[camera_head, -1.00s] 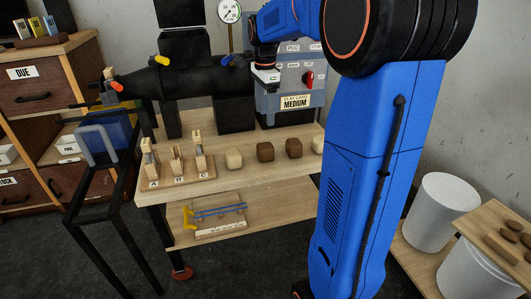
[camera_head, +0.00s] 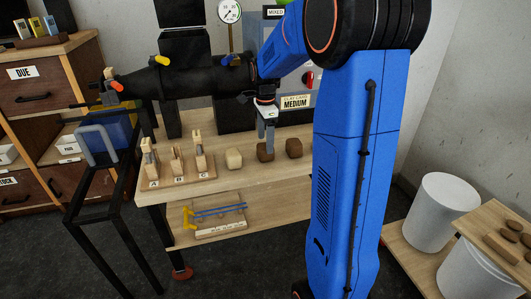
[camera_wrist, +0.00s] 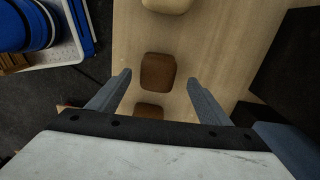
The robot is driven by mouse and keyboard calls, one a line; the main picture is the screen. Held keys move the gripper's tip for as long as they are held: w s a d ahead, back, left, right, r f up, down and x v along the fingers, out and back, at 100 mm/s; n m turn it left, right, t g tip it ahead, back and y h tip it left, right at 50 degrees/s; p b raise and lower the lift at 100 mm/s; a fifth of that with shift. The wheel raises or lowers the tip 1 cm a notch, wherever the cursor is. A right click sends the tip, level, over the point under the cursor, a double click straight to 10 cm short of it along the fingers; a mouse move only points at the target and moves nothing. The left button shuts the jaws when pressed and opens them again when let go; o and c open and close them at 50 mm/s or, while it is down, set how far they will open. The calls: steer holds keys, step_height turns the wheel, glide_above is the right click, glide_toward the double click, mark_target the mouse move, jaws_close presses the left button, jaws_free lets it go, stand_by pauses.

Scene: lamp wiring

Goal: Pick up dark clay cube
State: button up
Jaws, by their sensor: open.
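A dark brown clay cube (camera_head: 265,154) sits on the wooden bench, and it also shows in the wrist view (camera_wrist: 158,71). A second brown cube (camera_head: 294,148) is just right of it and shows at the lower part of the wrist view (camera_wrist: 148,111). The two browns look alike, so I cannot tell surely which is the dark one. A pale tan cube (camera_head: 234,158) is to the left and shows at the wrist view's top edge (camera_wrist: 166,5). My gripper (camera_wrist: 159,78) is open and empty, its fingers pointing down over the first brown cube, one finger on either side.
Wooden pegs on a labelled block (camera_head: 177,176) stand at the bench's left. A grey machine (camera_head: 290,85) with a card reading MEDIUM stands behind the cubes. My arm hides the bench's right end. White bins (camera_head: 441,210) are at the right.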

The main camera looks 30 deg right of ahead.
mark_target(265, 158)
steer(key=shift+s+a+f, duration=0.1)
steer(key=shift+f, duration=1.3)
steer(key=shift+s+f, duration=0.1)
steer(key=shift+f, duration=1.25)
steer(key=shift+r, duration=0.1)
steer(key=c, duration=1.6)
